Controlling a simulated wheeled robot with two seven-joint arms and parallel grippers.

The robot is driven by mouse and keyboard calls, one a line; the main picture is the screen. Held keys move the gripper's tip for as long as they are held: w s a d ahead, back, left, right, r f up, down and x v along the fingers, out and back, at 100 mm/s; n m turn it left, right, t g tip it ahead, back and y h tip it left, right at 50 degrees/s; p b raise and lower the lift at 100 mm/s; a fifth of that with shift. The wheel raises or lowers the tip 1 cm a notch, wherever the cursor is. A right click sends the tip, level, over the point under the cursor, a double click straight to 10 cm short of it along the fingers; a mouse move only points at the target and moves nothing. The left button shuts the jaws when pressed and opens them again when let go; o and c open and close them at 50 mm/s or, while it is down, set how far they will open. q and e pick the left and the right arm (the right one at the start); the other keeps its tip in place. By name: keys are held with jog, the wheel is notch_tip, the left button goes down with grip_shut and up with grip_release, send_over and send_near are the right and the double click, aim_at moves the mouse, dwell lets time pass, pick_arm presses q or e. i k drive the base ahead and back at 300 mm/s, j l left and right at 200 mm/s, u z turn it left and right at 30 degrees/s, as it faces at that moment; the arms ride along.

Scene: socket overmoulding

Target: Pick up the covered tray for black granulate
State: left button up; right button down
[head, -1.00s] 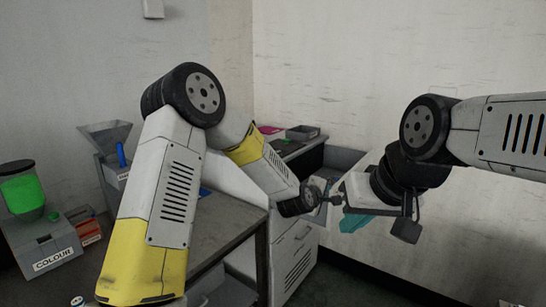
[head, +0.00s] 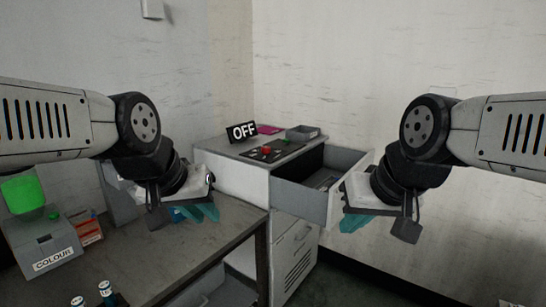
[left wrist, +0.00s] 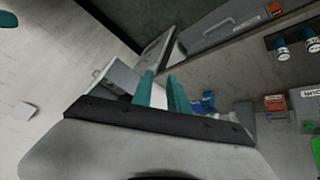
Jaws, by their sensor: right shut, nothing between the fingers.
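I cannot pick out a covered tray for black granulate for certain in these views. A small open dark grey tray (head: 303,132) stands on top of the machine cabinet at the back; I see no lid on it. My left gripper (head: 202,213) hovers over the table, its teal fingers a little apart with nothing between them; they also show in the left wrist view (left wrist: 161,85). My right gripper (head: 353,223) is shut and empty, in front of the pulled-out drawer's right end.
A COLOUR box (head: 45,247), a red box (head: 88,230) and small bottles (head: 106,290) stand on the left of the table (head: 185,250). Its right front is clear.

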aim_at(326, 184)
jog(key=z, duration=0.75)
jog(key=i+u, duration=0.1)
jog(key=u, duration=0.6)
jog(key=i+l+u, duration=0.6)
jog(key=l+u, duration=0.15)
jog(key=i+l, duration=0.2)
jog(key=l, duration=0.15)
jog(key=i+l, duration=0.2)
jog(key=l, duration=0.15)
jog(key=i+l+u, duration=0.1)
jog(key=l, duration=0.3)
jog(key=i, duration=0.1)
